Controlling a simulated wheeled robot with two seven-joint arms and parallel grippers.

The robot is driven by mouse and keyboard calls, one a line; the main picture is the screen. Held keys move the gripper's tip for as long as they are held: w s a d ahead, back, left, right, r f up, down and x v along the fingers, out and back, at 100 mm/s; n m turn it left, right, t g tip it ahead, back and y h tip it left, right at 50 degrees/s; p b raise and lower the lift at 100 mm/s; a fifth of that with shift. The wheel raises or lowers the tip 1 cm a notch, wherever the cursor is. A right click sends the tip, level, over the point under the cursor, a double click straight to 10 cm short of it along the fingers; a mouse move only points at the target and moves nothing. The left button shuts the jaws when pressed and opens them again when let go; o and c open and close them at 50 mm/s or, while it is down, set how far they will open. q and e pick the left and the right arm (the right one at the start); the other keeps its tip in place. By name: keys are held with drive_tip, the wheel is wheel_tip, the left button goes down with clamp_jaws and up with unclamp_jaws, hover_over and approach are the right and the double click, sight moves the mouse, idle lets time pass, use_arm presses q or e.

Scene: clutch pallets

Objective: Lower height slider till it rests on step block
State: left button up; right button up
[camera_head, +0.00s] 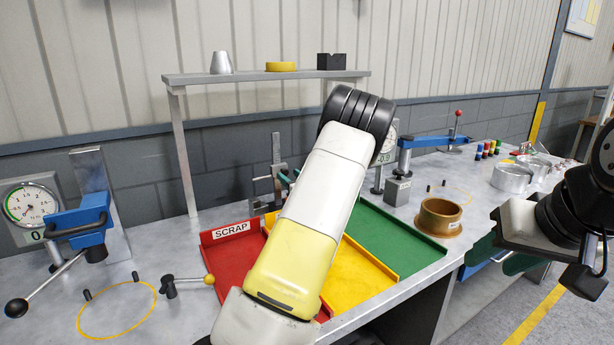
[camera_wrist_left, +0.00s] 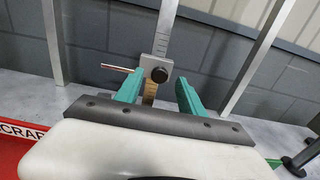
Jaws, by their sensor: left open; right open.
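The height gauge has an upright grey scale (camera_head: 276,150), which also shows in the left wrist view (camera_wrist_left: 165,30). Its height slider (camera_wrist_left: 152,70) is a grey block with a black knob and a thin copper-coloured rod to the left. A brass-coloured piece (camera_wrist_left: 150,91) shows below the slider; I cannot tell whether it is the step block or whether they touch. My left gripper (camera_wrist_left: 159,88) is open, its teal fingers on either side of the gauge's line, apparently short of the slider.
A red SCRAP tray (camera_head: 228,246), a yellow tray (camera_head: 366,268) and a green tray (camera_head: 415,247) lie in front of the gauge. A dial-gauge stand (camera_head: 96,205) is at left. A brass ring (camera_head: 438,217) sits right of the trays.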

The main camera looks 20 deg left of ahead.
use_arm(q)
drive_tip(key=shift+w+a, duration=0.45)
drive_tip(key=shift+a, duration=0.1)
clamp_jaws()
idle(1.1)
